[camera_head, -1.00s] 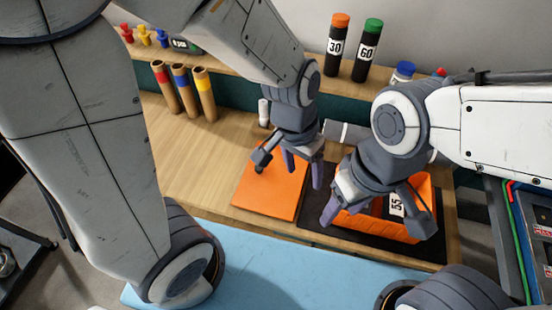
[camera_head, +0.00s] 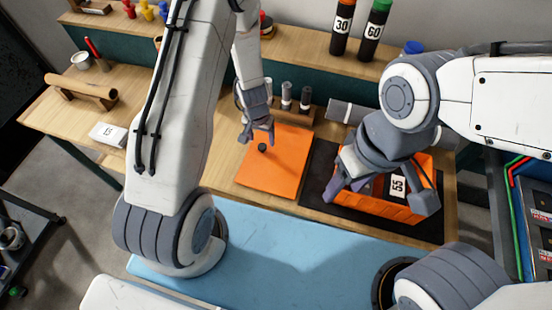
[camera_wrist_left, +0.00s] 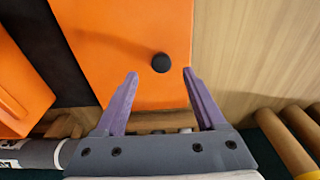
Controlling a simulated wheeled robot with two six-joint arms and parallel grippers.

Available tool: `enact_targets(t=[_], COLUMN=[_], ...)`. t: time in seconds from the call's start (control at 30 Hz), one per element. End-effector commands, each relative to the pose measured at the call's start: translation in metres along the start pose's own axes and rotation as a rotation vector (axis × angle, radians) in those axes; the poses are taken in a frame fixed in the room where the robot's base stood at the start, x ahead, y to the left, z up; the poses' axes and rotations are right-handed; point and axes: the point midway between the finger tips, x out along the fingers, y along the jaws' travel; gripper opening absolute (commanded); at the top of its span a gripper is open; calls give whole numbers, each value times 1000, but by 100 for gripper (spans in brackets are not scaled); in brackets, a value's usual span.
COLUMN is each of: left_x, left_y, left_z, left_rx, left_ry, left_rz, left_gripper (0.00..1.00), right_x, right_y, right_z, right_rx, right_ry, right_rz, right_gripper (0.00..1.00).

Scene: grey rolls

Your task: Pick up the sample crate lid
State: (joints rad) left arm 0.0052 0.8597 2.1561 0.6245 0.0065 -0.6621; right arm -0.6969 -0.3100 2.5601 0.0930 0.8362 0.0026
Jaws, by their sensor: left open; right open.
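The sample crate lid (camera_head: 272,172) is a flat orange panel with a small black knob (camera_head: 262,147). It lies on the wooden bench left of the orange crate (camera_head: 412,212). My left gripper (camera_head: 258,138) is open above the lid's far edge. In the left wrist view the lid (camera_wrist_left: 125,40) fills the middle, and the knob (camera_wrist_left: 162,62) shows between and beyond the open purple fingers of my left gripper (camera_wrist_left: 158,78). My right gripper (camera_head: 375,195) is open over the crate, which carries a label reading 55; its fingers partly cover the crate.
The crate stands on a black mat (camera_head: 318,185). Orange-capped and green-capped tubes (camera_head: 375,32) stand on the back shelf. A white labelled block (camera_head: 108,134) and a wooden roll holder (camera_head: 80,92) are at the left. A blue surface (camera_head: 290,255) lies in front.

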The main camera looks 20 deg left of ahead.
Motion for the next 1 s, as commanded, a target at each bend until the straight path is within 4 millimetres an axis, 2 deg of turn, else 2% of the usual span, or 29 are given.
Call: enact_targets(t=[0.03, 0.17, 0.43, 0.57, 0.8, 0.87, 0.9, 0.97, 1.0], left_x=[10, 18, 56, 62, 61, 61, 61, 61, 61], left_y=[0, 0, -3, -3, -3, -3, -3, -3, -3], left_z=[0, 0, 0, 0, -1, -1, -1, 0, 0], left_rx=[1, 0, 1, 1, 1, 2, 2, 2, 2], left_ry=[1, 1, 0, 1, 1, 0, 0, 0, 0], left_rz=[0, 1, 1, 1, 1, 1, 1, 1, 1], left_gripper=[72, 72, 72, 72, 72, 53, 38, 15, 0], right_x=[9, 15, 46, 50, 49, 49, 49, 49, 49], right_y=[1, 1, 3, 4, 4, 4, 4, 4, 4], right_z=[0, 1, 2, 3, 2, 2, 2, 2, 2], right_rx=[0, 0, -2, -3, -3, -3, -3, -3, -3], right_ry=[0, 0, 0, 0, 0, 0, 0, 0, 0], right_rz=[0, 0, 0, 0, 0, 0, 0, 0, 0], right_gripper=[57, 57, 57, 57, 57, 57, 57, 57, 57])
